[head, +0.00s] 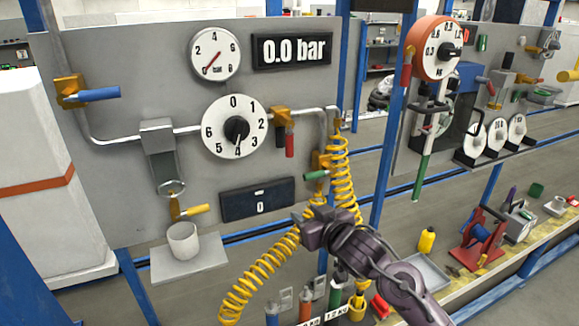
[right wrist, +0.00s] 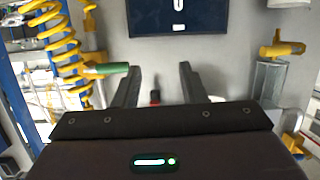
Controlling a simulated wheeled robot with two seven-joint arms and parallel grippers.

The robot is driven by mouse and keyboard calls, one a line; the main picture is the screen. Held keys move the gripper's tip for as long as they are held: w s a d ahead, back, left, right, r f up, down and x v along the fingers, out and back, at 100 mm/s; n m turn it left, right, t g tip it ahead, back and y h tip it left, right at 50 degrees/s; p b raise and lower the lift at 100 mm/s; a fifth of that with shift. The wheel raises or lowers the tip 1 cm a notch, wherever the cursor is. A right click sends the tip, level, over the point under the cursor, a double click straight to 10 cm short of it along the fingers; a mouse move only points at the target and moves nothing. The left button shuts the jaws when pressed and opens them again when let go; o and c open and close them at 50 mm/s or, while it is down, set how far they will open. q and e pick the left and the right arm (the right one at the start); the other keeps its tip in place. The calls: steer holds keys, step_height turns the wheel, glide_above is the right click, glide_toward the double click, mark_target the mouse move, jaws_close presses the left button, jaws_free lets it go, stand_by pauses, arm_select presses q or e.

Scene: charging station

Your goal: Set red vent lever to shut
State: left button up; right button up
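The red vent lever (head: 289,145) hangs down from a yellow valve body (head: 281,117) on the pipe, right of the round 0–6 dial, in the head view. My right gripper (head: 299,214) is below it, in front of the panel and apart from the lever. In the right wrist view the two fingers (right wrist: 158,80) are spread with a gap between them. My left gripper is not in view.
A green-handled lever (head: 316,174) and a yellow coiled hose (head: 343,180) are close to my right gripper. A yellow-handled tap (head: 192,211) stands above a white cup (head: 183,242).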

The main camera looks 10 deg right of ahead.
mark_target(292, 146)
steer(key=w+d+r+n+t+y, duration=0.1)
steer(key=w+r+y, duration=0.15)
steer(key=r, duration=0.35)
steer(key=w+d+r+t+y, duration=0.1)
steer(key=w+r, duration=0.3)
steer(key=r, duration=0.2)
steer(key=p+x, duration=0.1)
steer(key=x, duration=0.2)
steer(key=p+x, duration=0.2)
steer(key=x, duration=0.2)
steer(key=shift+w+a+f, duration=0.15)
steer(key=shift+a+f, duration=0.05)
steer(key=shift+a, duration=0.15)
jaws_close()
